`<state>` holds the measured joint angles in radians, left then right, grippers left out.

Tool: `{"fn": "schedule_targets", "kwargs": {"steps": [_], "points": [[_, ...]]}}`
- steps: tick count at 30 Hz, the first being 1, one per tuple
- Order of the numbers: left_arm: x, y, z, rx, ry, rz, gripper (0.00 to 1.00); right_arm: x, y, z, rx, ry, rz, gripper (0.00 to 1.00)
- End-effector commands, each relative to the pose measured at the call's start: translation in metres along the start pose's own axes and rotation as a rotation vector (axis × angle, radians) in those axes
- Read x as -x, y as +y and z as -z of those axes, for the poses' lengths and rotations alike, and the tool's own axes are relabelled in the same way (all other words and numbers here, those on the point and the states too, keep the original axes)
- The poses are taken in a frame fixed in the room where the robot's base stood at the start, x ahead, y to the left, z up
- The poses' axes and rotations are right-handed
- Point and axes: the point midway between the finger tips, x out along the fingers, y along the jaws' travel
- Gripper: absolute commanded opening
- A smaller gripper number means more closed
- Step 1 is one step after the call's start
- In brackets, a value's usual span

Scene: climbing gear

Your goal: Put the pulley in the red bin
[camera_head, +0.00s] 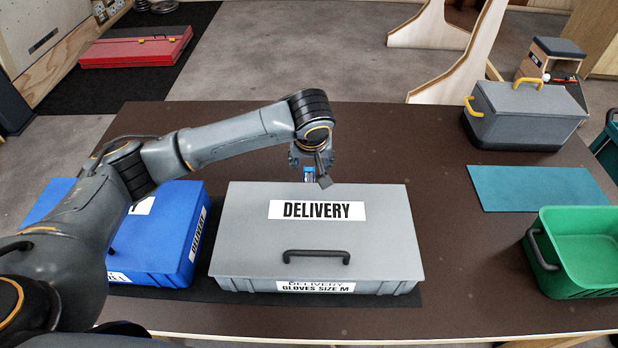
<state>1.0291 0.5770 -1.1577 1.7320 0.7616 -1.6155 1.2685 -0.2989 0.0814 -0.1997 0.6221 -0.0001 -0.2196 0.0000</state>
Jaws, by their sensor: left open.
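No clear pulley and no open red bin show in this view. My left gripper (314,177) is open and points down above the back edge of the grey delivery box (245,235). A small blue and light piece (308,173) shows at its fingers. I cannot tell whether that piece is the pulley or whether the fingers touch it. My right gripper is out of view.
A lidded blue box (170,230) is left of the grey box. On the right are a green bin (585,285), a teal mat (540,188) and a grey toolbox (525,105). A flat red case (135,52) lies on the floor behind. The table's back middle is clear.

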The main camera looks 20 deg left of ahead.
Motion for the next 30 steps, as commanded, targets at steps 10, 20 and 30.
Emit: {"fn": "schedule_targets", "kwargs": {"steps": [10,20,30], "points": [[-0.033,-0.002,-0.001,0.000,-0.001,0.002,0.56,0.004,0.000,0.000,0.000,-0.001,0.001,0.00],[-0.074,-0.006,-0.003,0.000,0.001,0.000,0.56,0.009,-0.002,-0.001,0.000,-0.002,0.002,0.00],[-0.076,-0.006,-0.004,-0.001,0.001,-0.001,0.37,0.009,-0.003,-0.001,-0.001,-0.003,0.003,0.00]]}}
